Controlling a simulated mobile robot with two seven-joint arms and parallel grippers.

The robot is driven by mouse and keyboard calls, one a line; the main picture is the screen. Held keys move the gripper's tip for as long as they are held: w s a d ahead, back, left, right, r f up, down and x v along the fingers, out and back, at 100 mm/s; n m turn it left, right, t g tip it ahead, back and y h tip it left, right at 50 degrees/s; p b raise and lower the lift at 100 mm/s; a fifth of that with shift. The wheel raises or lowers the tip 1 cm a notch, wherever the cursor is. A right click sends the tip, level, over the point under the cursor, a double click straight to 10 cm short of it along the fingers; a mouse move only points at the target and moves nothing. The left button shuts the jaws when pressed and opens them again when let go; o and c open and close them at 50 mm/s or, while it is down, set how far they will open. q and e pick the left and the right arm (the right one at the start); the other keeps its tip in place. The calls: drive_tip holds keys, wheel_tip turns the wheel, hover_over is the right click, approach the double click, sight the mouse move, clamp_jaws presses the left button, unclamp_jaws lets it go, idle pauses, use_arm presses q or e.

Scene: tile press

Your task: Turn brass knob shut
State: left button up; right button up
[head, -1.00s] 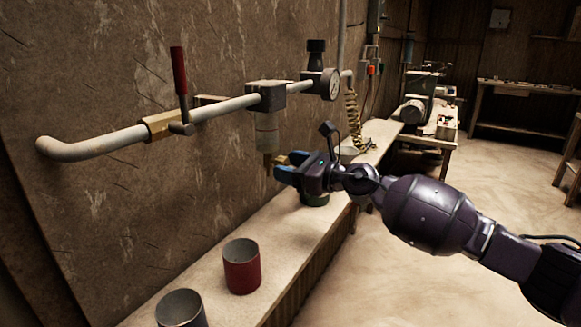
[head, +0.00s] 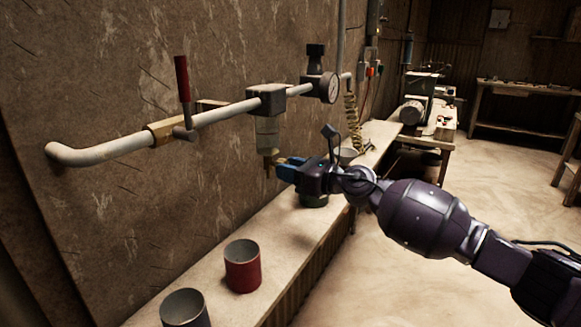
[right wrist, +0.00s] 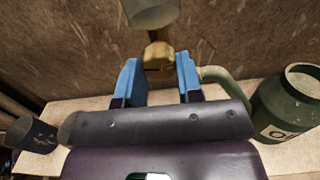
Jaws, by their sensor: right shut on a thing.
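The brass knob (head: 269,158) sits at the bottom of the clear bowl (head: 266,132) hanging under the pipe fitting on the wall. In the right wrist view the knob (right wrist: 158,53) shows at the blue fingertips, below the bowl (right wrist: 150,12). My right gripper (head: 278,166) reaches in from the right and is shut on the knob; the fingers hide part of it in the head view. My left gripper is not in view.
A pipe with a red-handled lever valve (head: 182,80) and a gauge (head: 329,88) runs above. A red cup (head: 242,268) and a grey cup (head: 184,308) stand on the bench (head: 207,252). A green can (right wrist: 292,105) stands close by the gripper.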

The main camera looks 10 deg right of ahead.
use_arm(q)
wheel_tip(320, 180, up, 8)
drive_tip(key=p, duration=0.9)
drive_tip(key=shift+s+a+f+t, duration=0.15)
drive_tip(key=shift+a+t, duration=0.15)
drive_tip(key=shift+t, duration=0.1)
use_arm(e)
drive_tip(key=shift+s+r+m, duration=0.1)
drive_tip(key=shift+m, duration=3.9)
drive_tip(key=shift+s+r+m, duration=0.1)
drive_tip(key=shift+m, duration=3.9)
